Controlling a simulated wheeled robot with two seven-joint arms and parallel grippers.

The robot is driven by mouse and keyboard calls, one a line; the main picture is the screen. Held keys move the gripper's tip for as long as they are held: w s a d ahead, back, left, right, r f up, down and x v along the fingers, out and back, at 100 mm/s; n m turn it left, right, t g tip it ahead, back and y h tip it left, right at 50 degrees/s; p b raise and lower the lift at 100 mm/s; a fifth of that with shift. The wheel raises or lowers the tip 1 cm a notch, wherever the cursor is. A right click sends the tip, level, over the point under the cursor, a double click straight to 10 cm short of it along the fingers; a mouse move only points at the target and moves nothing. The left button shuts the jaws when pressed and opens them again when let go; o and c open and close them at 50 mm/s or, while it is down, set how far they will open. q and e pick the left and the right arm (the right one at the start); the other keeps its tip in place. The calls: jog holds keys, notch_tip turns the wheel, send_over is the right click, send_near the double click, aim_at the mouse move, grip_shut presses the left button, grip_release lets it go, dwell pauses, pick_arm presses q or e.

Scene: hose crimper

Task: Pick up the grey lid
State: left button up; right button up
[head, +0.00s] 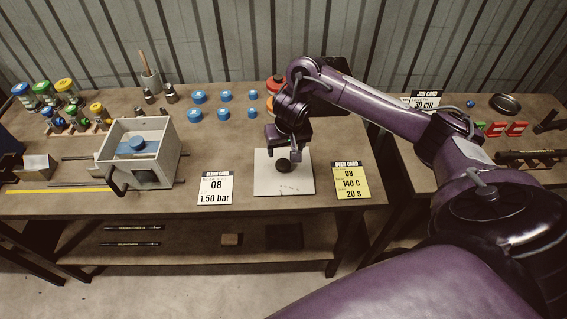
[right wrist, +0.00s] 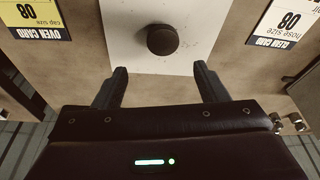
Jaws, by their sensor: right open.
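The grey lid (head: 300,184) is a pale, flat square plate with a dark round knob (head: 284,165) in its middle. It lies flat on the table between two cards, and the right wrist view shows it too (right wrist: 125,40). My right gripper (right wrist: 160,70) is open and empty, its fingers pointing toward the knob. In that view the knob (right wrist: 162,40) lies just beyond the fingertips, roughly centred between them. In the head view my right gripper (head: 283,153) hangs over the lid and hides its back part. My left gripper is not in view.
A grey open-topped box (head: 152,173) with a blue part inside stands left. A white card (head: 216,188) and a yellow card (head: 351,180) flank the lid. Several blue caps (head: 197,97) sit behind. Bare table lies in front of the lid.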

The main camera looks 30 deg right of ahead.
aim_at(283, 163)
jog(key=f, duration=0.1)
jog(key=f+b, duration=0.1)
jog(key=f, duration=0.1)
jog(key=f+b, duration=0.1)
jog(key=f, duration=0.1)
jog(key=shift+w+a+f, duration=0.15)
jog(key=shift+a+f, duration=0.05)
jog(key=shift+a, duration=0.05)
jog(key=shift+w+d+f, duration=0.1)
jog(key=shift+w+f, duration=0.05)
jog(key=shift+f, duration=0.15)
jog(key=shift+w+f, duration=0.15)
jog(key=shift+f, duration=0.3)
jog(key=c, duration=1.2)
